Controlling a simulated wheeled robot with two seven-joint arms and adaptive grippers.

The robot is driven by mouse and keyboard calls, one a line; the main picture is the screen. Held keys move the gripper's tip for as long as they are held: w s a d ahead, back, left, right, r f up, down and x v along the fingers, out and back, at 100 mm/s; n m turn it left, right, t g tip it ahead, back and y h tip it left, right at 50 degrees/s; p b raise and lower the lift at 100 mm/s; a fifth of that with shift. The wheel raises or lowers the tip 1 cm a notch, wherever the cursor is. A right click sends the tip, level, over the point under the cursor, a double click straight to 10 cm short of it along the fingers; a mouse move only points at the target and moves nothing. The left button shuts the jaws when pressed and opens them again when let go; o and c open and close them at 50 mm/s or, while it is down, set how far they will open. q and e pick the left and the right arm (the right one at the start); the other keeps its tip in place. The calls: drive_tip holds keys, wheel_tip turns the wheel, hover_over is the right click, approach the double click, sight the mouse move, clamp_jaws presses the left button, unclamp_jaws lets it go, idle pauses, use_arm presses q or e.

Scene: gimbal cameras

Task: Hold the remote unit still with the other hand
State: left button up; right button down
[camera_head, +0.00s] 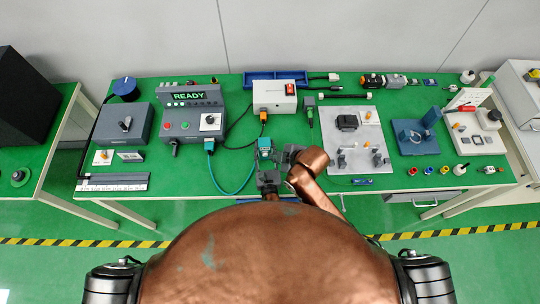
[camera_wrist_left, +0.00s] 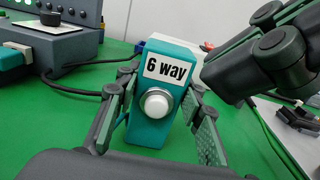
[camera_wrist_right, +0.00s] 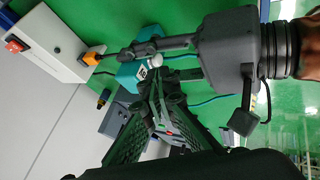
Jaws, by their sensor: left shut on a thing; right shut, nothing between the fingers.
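The remote unit is a teal box (camera_wrist_left: 168,88) with a "6 way" label and a white round button on its near face. It stands upright on the green table. My left gripper (camera_wrist_left: 160,118) is shut on it, one finger on each side. In the head view the unit (camera_head: 265,145) is just beyond my left gripper (camera_head: 267,172). My right gripper (camera_head: 288,153) is shut and empty, close to the right of the unit. In the right wrist view its fingertips (camera_wrist_right: 165,90) are together near the unit (camera_wrist_right: 130,78), and a small gap seems to separate them.
A white box with a red switch (camera_head: 275,96) stands behind the unit, with an orange plug and cable in front. A grey console reading READY (camera_head: 193,115) is to the left. A grey fixture plate (camera_head: 345,135) is to the right. A teal cable (camera_head: 232,190) curves left of the unit.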

use_arm(q)
drive_tip(key=shift+f, duration=0.15)
use_arm(e)
drive_tip(key=shift+v, duration=1.5)
drive_tip(key=shift+a, duration=0.1)
use_arm(q)
drive_tip(key=o, duration=1.2)
drive_tip(key=shift+s, duration=0.15)
